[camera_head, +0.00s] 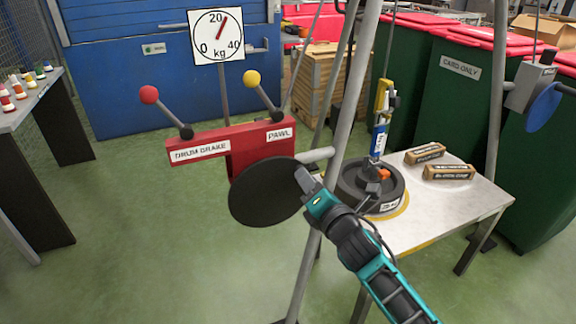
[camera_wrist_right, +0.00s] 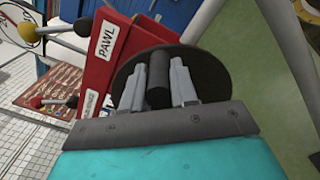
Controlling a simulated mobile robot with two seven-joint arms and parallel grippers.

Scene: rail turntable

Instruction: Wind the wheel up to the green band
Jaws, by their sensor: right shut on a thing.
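The red winch housing (camera_head: 205,148) carries a dark round disc (camera_head: 255,197) on its front. My right gripper (camera_head: 303,177) is at the right edge of the disc. In the right wrist view, its fingers (camera_wrist_right: 158,85) are shut on a dark cylindrical handle (camera_wrist_right: 158,70) in front of the disc. A dark, thick wheel (camera_head: 350,192) with a white label lies on the white table (camera_head: 455,205), under a yellow and blue hanging hook assembly (camera_head: 380,115). I cannot make out a green band. My left gripper is out of view.
Red-knobbed drum brake lever (camera_head: 165,110) and yellow-knobbed pawl lever (camera_head: 262,92) stand on the housing. The kg dial (camera_head: 215,45) needle points just right of 20. Grey frame legs (camera_head: 345,110) stand close by.

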